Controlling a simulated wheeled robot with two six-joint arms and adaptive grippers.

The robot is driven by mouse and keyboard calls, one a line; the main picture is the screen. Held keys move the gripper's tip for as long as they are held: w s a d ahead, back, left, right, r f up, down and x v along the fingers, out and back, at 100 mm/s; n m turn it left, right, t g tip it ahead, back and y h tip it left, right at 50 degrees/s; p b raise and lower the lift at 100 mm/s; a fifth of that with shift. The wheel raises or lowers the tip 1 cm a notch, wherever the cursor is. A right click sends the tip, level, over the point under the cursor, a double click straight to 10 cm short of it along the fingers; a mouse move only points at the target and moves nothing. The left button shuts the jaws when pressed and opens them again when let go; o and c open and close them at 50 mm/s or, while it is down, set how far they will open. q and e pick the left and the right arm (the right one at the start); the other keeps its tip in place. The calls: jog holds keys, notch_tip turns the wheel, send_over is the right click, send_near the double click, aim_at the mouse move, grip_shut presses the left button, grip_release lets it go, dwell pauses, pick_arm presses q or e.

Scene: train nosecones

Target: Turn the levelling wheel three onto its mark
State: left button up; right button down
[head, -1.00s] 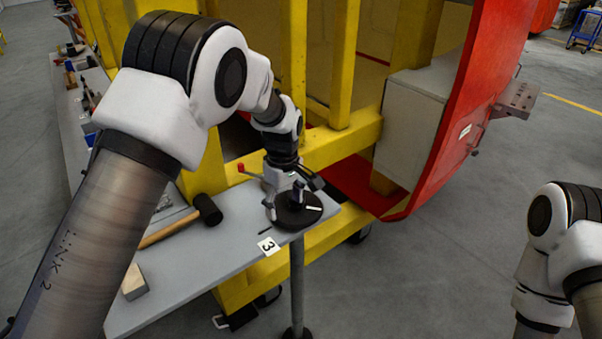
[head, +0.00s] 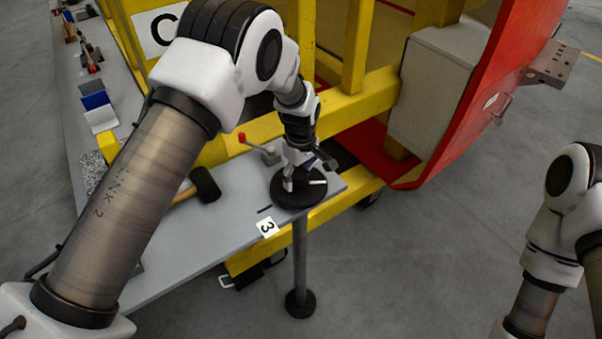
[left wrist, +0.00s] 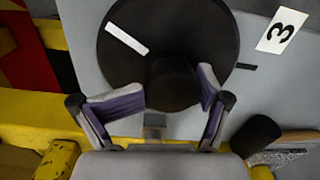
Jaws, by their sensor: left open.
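Levelling wheel three is a black disc (head: 283,200) on the table corner, with a white stripe (head: 317,182) on its right side. In the left wrist view the wheel (left wrist: 205,35) has its stripe (left wrist: 126,38) at upper left and a dark round hub (left wrist: 172,84). A short black mark (head: 265,209) lies on the table beside the rim, near the "3" label (head: 267,227). It also shows right of the wheel in the left wrist view (left wrist: 246,66). The stripe points away from the mark. My left gripper (left wrist: 174,95) is open, its fingers either side of the hub; contact is unclear.
A black-headed mallet (head: 205,184) lies on the grey table left of the wheel. A red-tipped lever (head: 242,137) stands behind it. Yellow frame bars (head: 350,100) and a red panel (head: 480,100) rise behind. A post (head: 300,255) stands below the wheel. My right arm is at far right.

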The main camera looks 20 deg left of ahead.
aim_at(298, 173)
pick_arm(q)
jog(key=shift+s+a+r, duration=0.1)
jog(key=shift+s+r, duration=0.2)
jog(key=shift+s, duration=0.25)
grip_shut()
jog(key=shift+s+a+r, duration=0.3)
jog(key=shift+s, duration=0.1)
jog(key=c, duration=0.5)
grip_release()
jog(key=shift+w, duration=0.15)
jog(key=o, duration=0.5)
jog(key=shift+w+d+f, duration=0.15)
jog(key=shift+w+d, duration=0.05)
jog(key=shift+w, duration=0.05)
jog(key=shift+o, duration=1)
jog(key=shift+w+d+f, duration=0.1)
jog(key=shift+w+d, duration=0.15)
jog(key=shift+w, duration=0.05)
jog(key=shift+s+a+r, duration=0.2)
jog(key=shift+s, duration=0.1)
notch_tip(298, 173, up, 12)
